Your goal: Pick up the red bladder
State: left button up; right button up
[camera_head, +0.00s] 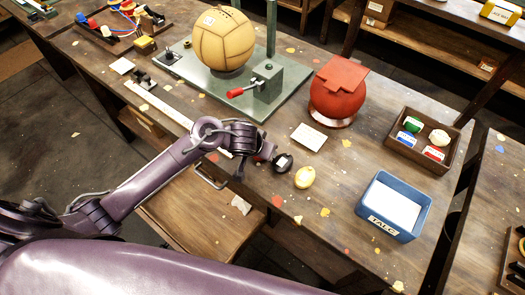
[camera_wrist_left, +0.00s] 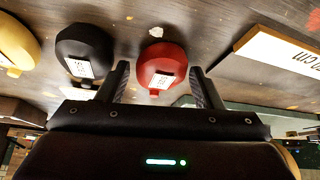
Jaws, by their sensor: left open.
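A small red bladder (camera_wrist_left: 162,66) with a white label shows in the left wrist view, beyond and between the two spread fingers of my left gripper (camera_wrist_left: 160,80). The fingers are open, one on each side of it in the picture; I cannot tell whether they touch it. In the head view my left gripper (camera_head: 262,157) is low over the table beside the black bladder (camera_head: 283,163), and the red bladder is hidden there. The black bladder also shows in the wrist view (camera_wrist_left: 85,48), left of the red one. My right gripper is not in view.
A yellow bladder (camera_head: 305,177) lies by the black one. A larger red ball (camera_head: 338,92) sits on a ring behind. A tan ball (camera_head: 223,40) rests on a green stand. A blue talc box (camera_head: 394,206) and a wooden tray (camera_head: 445,162) stand right.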

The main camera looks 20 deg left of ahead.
pick_arm(q)
jog(key=c, duration=0.8)
